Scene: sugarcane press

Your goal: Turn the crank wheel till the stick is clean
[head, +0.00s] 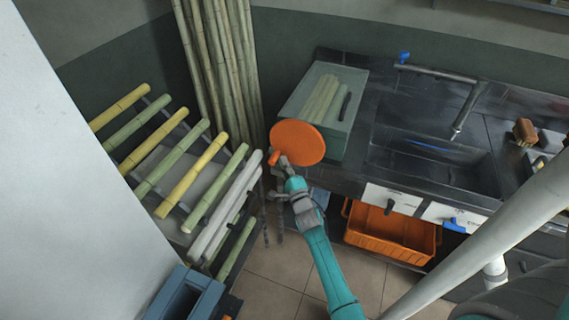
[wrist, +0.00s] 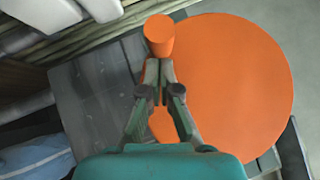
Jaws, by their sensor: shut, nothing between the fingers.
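The crank wheel is a flat orange disc (head: 303,142) with a short orange handle at its left edge. In the wrist view the disc (wrist: 235,85) fills the right half and the handle (wrist: 160,35) stands up at its top left. My gripper (head: 283,161) is at the handle's side of the wheel. In the wrist view its fingertips (wrist: 158,68) are together just below the handle, with nothing held between them. Whether they touch the handle I cannot tell. Several green and yellow sticks (head: 180,168) lie on a slanted rack at left; which one is the task's stick is unclear.
A greenish box (head: 354,115) with sticks on top stands right behind the wheel. A dark sink counter (head: 440,150) is at right, with an orange crate (head: 390,232) below. Tall canes (head: 220,65) lean on the wall. A blue bin (head: 183,297) is at lower left.

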